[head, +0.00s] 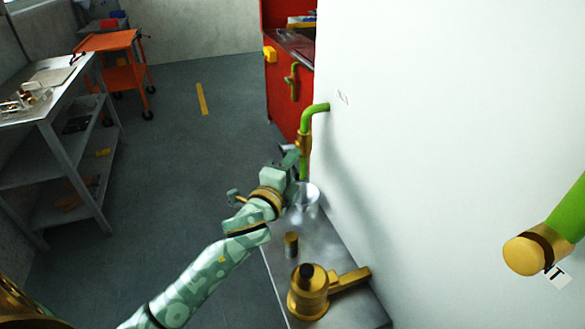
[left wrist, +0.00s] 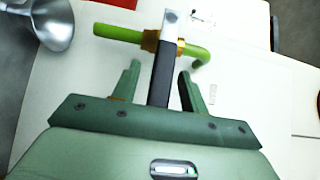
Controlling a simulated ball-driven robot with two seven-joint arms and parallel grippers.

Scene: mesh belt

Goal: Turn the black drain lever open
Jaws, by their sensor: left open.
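The black drain lever (left wrist: 160,75) shows in the left wrist view, a straight dark bar with a pale metal end. It lies between the two fingers of my left gripper (left wrist: 158,88), which is open, with visible gaps on both sides. The lever crosses a brass valve (left wrist: 151,41) on a green pipe (left wrist: 118,33). In the head view the bent green pipe (head: 309,115) comes out of the white wall, with the brass valve (head: 304,143) below the bend. My left gripper (head: 293,158) is beside the valve there and hides most of the lever. My right gripper is not in view.
A shiny metal vessel (head: 306,194) stands below the pipe on a grey bench (head: 275,262). A gold device (head: 309,304) and a small brass cylinder (head: 291,244) are nearer. A green pipe with gold end (head: 528,255) juts in at right. Open floor (head: 180,150) lies left.

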